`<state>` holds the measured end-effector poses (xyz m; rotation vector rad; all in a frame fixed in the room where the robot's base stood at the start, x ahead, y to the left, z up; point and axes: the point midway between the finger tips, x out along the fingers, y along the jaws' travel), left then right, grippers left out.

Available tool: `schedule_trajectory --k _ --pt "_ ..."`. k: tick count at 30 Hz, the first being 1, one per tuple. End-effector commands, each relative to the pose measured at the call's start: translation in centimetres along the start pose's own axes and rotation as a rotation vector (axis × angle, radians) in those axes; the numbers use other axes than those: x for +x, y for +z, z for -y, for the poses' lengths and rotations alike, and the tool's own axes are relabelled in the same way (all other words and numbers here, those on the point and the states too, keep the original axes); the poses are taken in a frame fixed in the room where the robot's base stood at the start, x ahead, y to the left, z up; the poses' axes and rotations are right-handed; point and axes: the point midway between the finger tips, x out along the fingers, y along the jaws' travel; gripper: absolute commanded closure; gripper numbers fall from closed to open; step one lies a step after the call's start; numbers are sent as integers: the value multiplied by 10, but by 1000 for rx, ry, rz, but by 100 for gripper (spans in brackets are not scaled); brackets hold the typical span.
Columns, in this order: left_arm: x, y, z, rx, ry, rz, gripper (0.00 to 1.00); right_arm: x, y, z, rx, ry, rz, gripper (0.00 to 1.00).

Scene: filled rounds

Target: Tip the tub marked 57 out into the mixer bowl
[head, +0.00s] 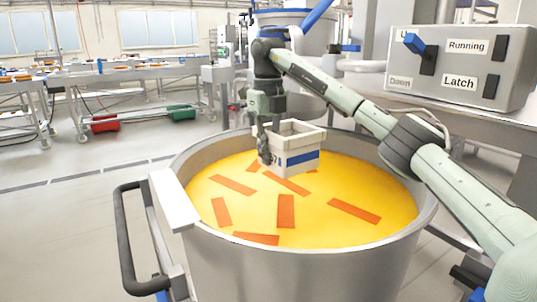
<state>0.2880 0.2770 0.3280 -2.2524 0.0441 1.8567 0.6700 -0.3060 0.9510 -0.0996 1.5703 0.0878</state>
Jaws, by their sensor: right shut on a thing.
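My right gripper (268,145) is shut on a small white tub (302,160) with a blue band. It holds the tub roughly upright above the large steel mixer bowl (300,270). Part of a mark, which looks like a 7, shows beside the fingers; the rest is hidden. The tub's inside is mostly out of sight. The bowl holds a yellow filling (330,228) with several orange strips (285,211) lying on it. My left gripper is not in view.
A grey control box (465,62) with switches and labels "Running" and "Latch" stands at the right. A black handle (127,240) sticks out at the bowl's left. Work tables (110,78) and red and green crates (181,112) stand far back left. The floor at left is clear.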

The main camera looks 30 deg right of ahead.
Motion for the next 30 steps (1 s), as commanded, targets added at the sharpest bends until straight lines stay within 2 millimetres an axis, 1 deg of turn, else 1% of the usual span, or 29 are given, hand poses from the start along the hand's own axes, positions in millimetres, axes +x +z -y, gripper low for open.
schedule_trajectory --k 2,5,22,25,30 --pt "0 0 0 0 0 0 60 -1 0 0 0 0 1 100" --pt "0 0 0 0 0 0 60 -8 0 0 0 -1 4 100" --pt "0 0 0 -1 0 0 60 -64 0 1 0 -2 3 100" --pt "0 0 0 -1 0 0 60 -69 0 1 0 -1 2 100" --pt "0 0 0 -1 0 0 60 -70 0 1 0 0 1 100"
